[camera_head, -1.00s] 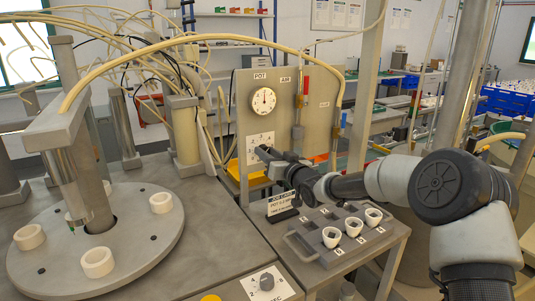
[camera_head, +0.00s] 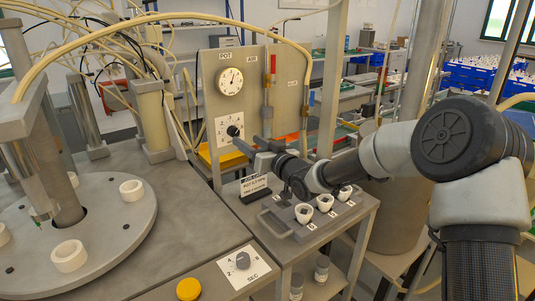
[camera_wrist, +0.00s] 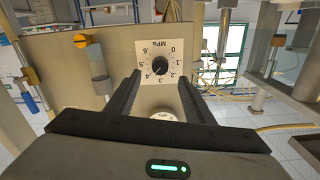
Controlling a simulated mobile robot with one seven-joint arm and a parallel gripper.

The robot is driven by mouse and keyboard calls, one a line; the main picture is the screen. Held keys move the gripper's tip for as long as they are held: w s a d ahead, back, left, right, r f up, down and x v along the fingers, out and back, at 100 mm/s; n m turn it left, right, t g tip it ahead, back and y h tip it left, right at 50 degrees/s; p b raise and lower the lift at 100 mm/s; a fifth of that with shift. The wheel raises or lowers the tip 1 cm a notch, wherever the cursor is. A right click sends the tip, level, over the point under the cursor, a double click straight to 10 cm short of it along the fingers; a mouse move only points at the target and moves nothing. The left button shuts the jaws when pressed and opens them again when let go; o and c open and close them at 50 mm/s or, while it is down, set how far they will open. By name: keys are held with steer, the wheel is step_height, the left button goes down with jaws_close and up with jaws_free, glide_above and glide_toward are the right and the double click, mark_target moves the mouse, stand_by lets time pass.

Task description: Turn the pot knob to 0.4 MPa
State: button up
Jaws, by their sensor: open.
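The black pot knob (camera_head: 233,131) sits on a white scale plate on the upright grey panel, below the round POT gauge (camera_head: 229,81). In the wrist view the knob (camera_wrist: 160,66) and its MPa scale show upside down; its pointer appears to be near the 0.4 mark. The gauge needle points up and slightly right; its figures are too small to read. My gripper (camera_head: 245,146) is in front of the panel, apart from the knob. In the wrist view its open fingers (camera_wrist: 158,82) stand either side of the line to the knob, with nothing between them.
A job card (camera_head: 255,188) stands below the panel, beside a grey tray (camera_head: 275,227) with several white cups under my arm. A second knob marked SEC (camera_head: 243,260) and a yellow button (camera_head: 189,289) are at the front. A hose arches overhead.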

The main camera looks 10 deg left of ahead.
steer(key=v, duration=1)
steer(key=shift+p, duration=0.3)
steer(key=shift+a, duration=0.1)
steer(key=s+d+r+m+h, duration=0.1)
steer(key=s+d+h, duration=0.25)
steer(key=d, duration=0.45)
steer(key=s+d+r+m+g+h, duration=0.1)
steer(key=s+d+m+h, duration=0.15)
steer(key=d+h, duration=0.4)
steer(key=s+d+r+m+h, duration=0.1)
steer(key=s+d+r+h, duration=0.15)
steer(key=d, duration=0.65)
steer(key=s+d+f+m+g+h, duration=0.1)
steer(key=s+d+m+g, duration=0.15)
steer(key=s, duration=0.95)
steer(key=s+d+f+m+g, duration=0.1)
steer(key=s+d+f+g, duration=0.2)
steer(key=s, duration=1)
step_height(320, 180, up, 18)
steer(key=p, duration=1.7)
steer(key=shift+w+d+r, duration=0.2)
steer(key=shift+w+d, duration=0.25)
